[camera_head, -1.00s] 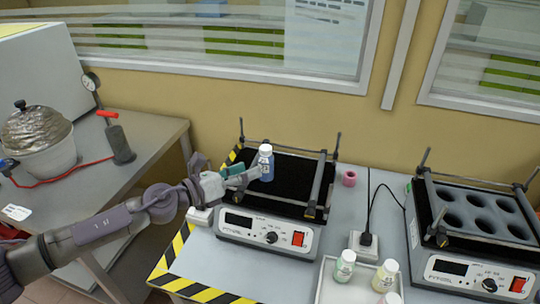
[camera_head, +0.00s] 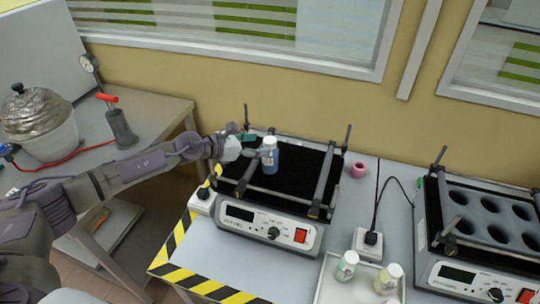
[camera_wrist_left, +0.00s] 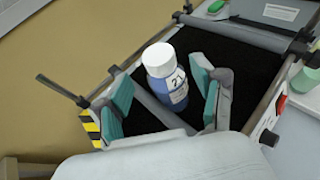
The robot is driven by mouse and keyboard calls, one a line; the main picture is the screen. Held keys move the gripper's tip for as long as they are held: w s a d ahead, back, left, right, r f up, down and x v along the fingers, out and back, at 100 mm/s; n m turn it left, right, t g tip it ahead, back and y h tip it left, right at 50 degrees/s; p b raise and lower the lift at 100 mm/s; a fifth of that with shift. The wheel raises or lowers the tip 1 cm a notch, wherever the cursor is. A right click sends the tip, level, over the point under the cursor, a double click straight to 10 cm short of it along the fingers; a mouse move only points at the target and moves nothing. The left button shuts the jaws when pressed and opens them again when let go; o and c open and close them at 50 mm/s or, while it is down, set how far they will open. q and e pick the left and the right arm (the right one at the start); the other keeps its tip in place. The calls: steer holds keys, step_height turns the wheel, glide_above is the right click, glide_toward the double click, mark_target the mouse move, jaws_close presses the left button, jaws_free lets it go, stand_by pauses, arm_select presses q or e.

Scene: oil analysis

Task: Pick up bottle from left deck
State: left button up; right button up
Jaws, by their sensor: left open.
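The bottle (camera_head: 270,156) is blue with a white cap and a white label, and stands upright on the black deck (camera_head: 300,165) of the left shaker. In the left wrist view the bottle (camera_wrist_left: 165,76) has "21" on its label. It stands between the two fingers of my left gripper (camera_wrist_left: 165,95), which are open on either side of it and look apart from it. In the head view my left gripper (camera_head: 250,148) reaches in from the left, close to the bottle. My right gripper is not in view.
Metal bars and corner posts (camera_head: 335,172) frame the deck. A second shaker with round holes (camera_head: 485,215) stands at the right. A tray (camera_head: 325,285) with several bottles is at the front. A pink ring (camera_head: 358,170) lies between the shakers.

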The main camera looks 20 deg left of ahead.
mark_target(270, 139)
arm_select(q)
steer(key=shift+w+d+r+p, duration=0.15)
steer(key=shift+w+d+p, duration=0.4)
steer(key=shift+w+d, duration=0.4)
steer(key=shift+x, duration=1.15)
steer(key=shift+w+f, duration=0.1)
steer(key=shift+f, duration=0.15)
steer(key=shift+a, duration=0.1)
steer(key=c, duration=0.5)
jaws_close()
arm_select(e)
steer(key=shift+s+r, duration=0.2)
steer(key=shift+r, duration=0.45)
